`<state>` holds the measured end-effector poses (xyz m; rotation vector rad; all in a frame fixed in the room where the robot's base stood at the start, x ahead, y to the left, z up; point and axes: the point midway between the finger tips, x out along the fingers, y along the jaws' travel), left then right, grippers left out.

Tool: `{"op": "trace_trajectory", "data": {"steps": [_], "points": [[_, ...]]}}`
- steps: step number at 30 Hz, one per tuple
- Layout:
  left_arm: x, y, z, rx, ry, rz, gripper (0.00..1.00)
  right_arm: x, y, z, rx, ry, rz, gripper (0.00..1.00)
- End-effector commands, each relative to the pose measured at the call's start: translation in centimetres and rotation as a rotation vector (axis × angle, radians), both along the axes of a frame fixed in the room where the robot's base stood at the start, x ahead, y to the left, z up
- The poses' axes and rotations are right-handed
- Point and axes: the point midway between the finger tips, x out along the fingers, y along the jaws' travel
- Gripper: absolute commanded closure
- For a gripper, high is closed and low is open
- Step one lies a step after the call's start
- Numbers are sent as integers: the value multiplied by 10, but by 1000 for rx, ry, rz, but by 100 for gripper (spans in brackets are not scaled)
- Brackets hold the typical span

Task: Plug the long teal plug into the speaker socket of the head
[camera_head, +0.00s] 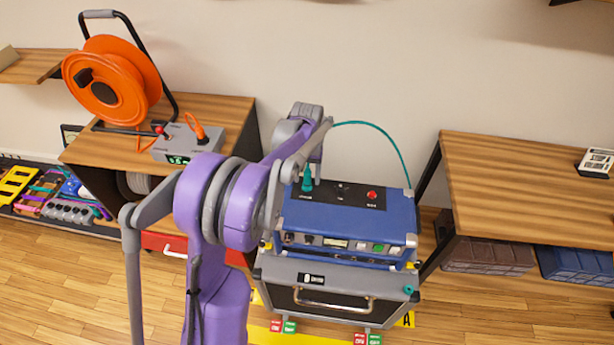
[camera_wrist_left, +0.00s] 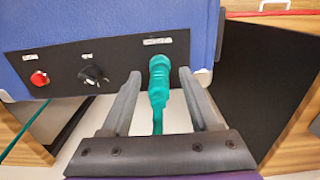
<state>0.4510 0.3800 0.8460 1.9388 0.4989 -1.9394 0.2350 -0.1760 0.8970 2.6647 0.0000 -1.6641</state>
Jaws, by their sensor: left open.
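The blue amp head (camera_head: 345,215) stands on a black-fronted cabinet. The teal plug (camera_head: 307,182) stands upright at the left of the head's black top panel. In the left wrist view the plug (camera_wrist_left: 158,80) meets the panel under a small label, at what looks like a socket; the label is unreadable and the plug's tip is hidden. My left gripper (camera_wrist_left: 159,74) is open around the plug, with a gap visible on each side. In the head view this gripper (camera_head: 311,168) is partly hidden by its own wrist. My right gripper is not in view.
A teal cable (camera_head: 385,135) arches right and down behind the head. The black panel also has a black knob (camera_wrist_left: 92,75) and a red button (camera_wrist_left: 39,78). A wooden table (camera_head: 520,180) stands right. A left shelf (camera_head: 200,110) carries an orange cable reel (camera_head: 130,65) and grey box (camera_head: 190,140).

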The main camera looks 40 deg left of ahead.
Motion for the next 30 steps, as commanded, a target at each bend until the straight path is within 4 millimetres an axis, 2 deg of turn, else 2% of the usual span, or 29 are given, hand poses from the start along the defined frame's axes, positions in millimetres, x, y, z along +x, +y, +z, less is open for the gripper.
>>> {"op": "trace_trajectory", "data": {"steps": [5, 12, 15, 19, 26, 30], "points": [[-1, 0, 26, 0, 0, 0, 38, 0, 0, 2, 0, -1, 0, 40], [0, 0, 75, 0, 0, 0, 38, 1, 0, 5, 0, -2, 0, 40], [0, 0, 90, 0, 0, 0, 38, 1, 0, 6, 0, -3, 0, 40], [0, 0, 102, 0, 0, 0, 38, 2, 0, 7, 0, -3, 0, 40], [0, 0, 106, 0, 0, 0, 38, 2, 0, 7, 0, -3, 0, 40], [-5, -11, 110, 5, -14, -19, 38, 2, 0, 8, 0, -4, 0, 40]]}}
